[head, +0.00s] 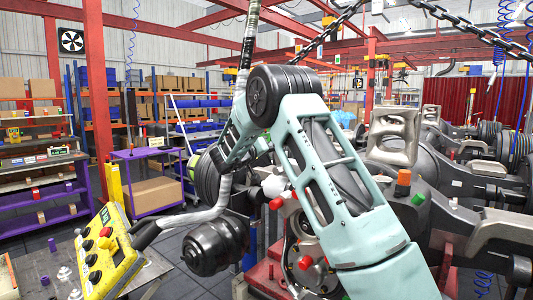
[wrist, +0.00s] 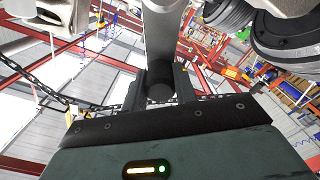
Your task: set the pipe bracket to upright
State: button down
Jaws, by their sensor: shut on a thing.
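In the wrist view my gripper (wrist: 160,92) has its two dark fingers closed on the dark, round end of the pipe bracket. The bracket's grey bar (wrist: 160,35) runs from there to the top of that picture. I cannot tell whether this is the same part. My fingers cannot be made out in the head view, and the bracket's far end is out of the wrist view.
A black ribbed air spring (head: 215,247) hangs below the bent pipe, close to my arm. Axle assemblies with grey castings (head: 395,135) fill the right side. A chain (head: 335,28) crosses overhead. A purple cart (head: 150,195) and shelves stand at left, with open floor between.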

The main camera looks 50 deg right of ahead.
jog(key=shift+s+d+r+m+b, duration=0.1)
jog(key=shift+s+r+m+b, duration=0.05)
jog(key=shift+s+m+b, duration=0.8)
jog(key=shift+s+r+m+b, duration=0.15)
jog(key=shift+s+m+b, duration=0.4)
jog(key=shift+m, duration=0.7)
jog(key=shift+s, duration=0.1)
jog(key=c, duration=1.1)
grip_release()
jog(key=s+a+b, duration=0.1)
jog(key=a+b, duration=0.3)
jog(key=a, duration=1.3)
jog(key=shift+s+a, duration=0.2)
